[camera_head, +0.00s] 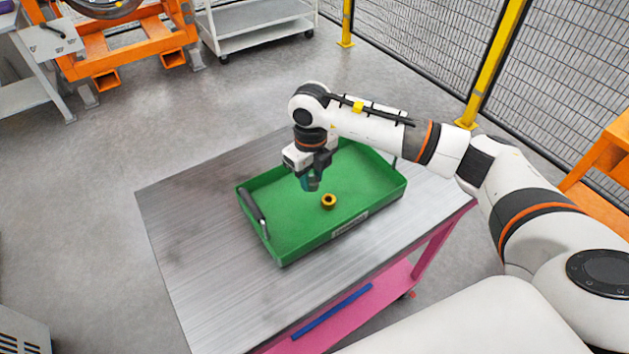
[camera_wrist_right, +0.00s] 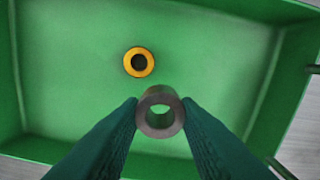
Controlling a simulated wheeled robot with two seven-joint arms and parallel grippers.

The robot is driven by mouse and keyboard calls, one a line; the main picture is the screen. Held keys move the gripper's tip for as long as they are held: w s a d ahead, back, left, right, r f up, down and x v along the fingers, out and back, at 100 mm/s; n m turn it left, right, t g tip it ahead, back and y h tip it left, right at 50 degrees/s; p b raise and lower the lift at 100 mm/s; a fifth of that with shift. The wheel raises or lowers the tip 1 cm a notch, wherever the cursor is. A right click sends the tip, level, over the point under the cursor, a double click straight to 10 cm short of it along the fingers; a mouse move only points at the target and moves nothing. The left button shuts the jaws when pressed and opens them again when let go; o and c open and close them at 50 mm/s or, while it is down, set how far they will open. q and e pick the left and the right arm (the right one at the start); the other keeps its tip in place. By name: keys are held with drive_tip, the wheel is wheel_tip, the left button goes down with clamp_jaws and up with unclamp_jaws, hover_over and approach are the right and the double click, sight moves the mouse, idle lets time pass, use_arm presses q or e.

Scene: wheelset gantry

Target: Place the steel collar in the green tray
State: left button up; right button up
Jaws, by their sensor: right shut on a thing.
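The green tray (camera_head: 287,247) stands on the metal-topped table, and its floor and walls also show in the right wrist view (camera_wrist_right: 210,35). My right gripper (camera_head: 311,184) is over the inside of the tray. In the right wrist view its dark green fingers (camera_wrist_right: 160,118) are shut on the steel collar (camera_wrist_right: 161,128), a grey ring with an open bore. The collar is in line with the tray floor in that view; its height over the floor is hard to tell. In the head view the fingers mostly hide the collar. My left gripper is not in view.
A yellow ring with a dark centre (camera_head: 328,201) lies on the tray floor close to the right gripper. The tray has dark end handles (camera_head: 252,205). The table top (camera_head: 190,220) is bare to the left. Wire fencing and a white cart (camera_head: 262,22) stand behind.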

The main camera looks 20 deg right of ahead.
sight(312, 202)
wheel_tip(312, 202, down, 6)
drive_tip(key=shift+r+p, duration=0.15)
drive_tip(key=shift+p, duration=0.4)
drive_tip(key=shift+f, duration=0.25)
drive_tip(key=o, duration=1)
